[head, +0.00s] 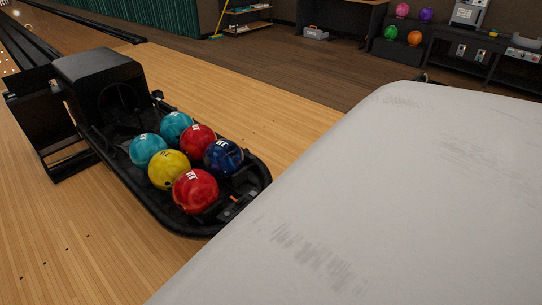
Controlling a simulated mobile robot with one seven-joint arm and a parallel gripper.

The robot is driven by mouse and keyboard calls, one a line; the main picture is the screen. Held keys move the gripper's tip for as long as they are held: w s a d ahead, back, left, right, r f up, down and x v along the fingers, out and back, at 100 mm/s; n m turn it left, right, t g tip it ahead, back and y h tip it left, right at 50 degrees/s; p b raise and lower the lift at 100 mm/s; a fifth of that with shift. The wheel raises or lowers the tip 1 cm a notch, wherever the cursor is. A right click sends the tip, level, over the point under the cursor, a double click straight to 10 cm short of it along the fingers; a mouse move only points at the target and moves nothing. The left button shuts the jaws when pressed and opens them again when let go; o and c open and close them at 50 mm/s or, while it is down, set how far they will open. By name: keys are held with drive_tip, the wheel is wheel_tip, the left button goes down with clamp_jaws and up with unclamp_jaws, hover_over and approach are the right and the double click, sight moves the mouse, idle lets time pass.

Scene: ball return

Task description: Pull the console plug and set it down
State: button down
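I cannot make out the console plug in the head view. A dark counter (438,39) stands far off at the back right. Whether a plug sits in either plate is too small to tell. My gripper is not in view. A large pale surface close to the camera hides the lower right.
A black ball return (160,221) stands on the lane floor at left, holding several bowling balls. A rack with coloured balls (415,38) is at the back. A grey toolbox (315,33) and yellow broom (222,17) are near the back wall. The wooden floor (270,80) between is clear.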

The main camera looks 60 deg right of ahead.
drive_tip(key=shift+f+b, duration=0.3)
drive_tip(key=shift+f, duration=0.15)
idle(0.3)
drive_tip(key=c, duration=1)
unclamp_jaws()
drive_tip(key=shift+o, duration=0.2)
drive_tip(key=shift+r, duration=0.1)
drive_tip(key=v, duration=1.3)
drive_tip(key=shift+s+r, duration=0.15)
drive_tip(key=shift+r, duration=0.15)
